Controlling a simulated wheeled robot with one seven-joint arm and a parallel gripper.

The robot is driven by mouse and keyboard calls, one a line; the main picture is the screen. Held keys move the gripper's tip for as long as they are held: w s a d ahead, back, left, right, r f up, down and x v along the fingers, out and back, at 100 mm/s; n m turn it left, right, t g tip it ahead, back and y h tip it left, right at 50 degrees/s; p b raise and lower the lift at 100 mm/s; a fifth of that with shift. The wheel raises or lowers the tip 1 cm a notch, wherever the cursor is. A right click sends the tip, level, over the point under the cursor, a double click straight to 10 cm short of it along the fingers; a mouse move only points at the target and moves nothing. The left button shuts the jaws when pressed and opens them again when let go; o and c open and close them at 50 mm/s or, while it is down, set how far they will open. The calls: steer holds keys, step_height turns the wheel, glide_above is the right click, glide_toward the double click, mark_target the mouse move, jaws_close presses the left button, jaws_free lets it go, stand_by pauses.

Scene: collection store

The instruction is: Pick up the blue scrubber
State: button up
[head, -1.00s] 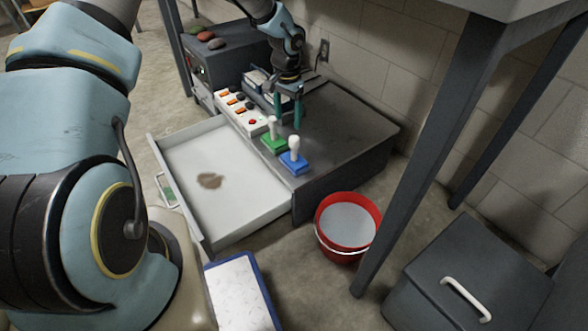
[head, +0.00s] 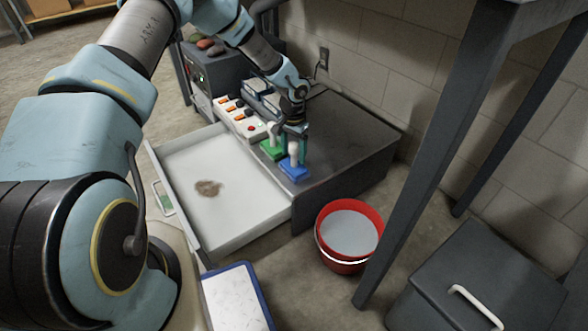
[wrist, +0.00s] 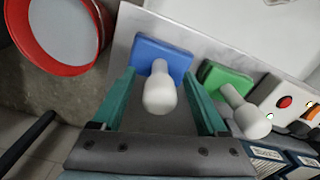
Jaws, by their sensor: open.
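The blue scrubber (head: 294,170) has a blue base and a white upright knob handle. It stands on the dark cabinet top (head: 345,135) near the open drawer. In the wrist view the blue scrubber (wrist: 160,85) lies between my fingers, with its knob toward the camera. My gripper (head: 295,138) is open above and around the knob; in the wrist view the green fingers of my gripper (wrist: 160,95) stand on either side, apart from the knob. A green scrubber (head: 273,148) with the same white knob stands just beside it, near one finger in the wrist view.
A white power strip (head: 240,118) and small boxes (head: 262,95) stand behind the scrubbers. The open white drawer (head: 235,230) has a brown stain (head: 208,188). A red bucket (head: 348,232) stands on the floor below. A table leg (head: 430,150) rises at right.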

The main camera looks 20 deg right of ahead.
steer(key=shift+c, duration=0.2)
jaws_close()
stand_by(0.5)
stand_by(0.8)
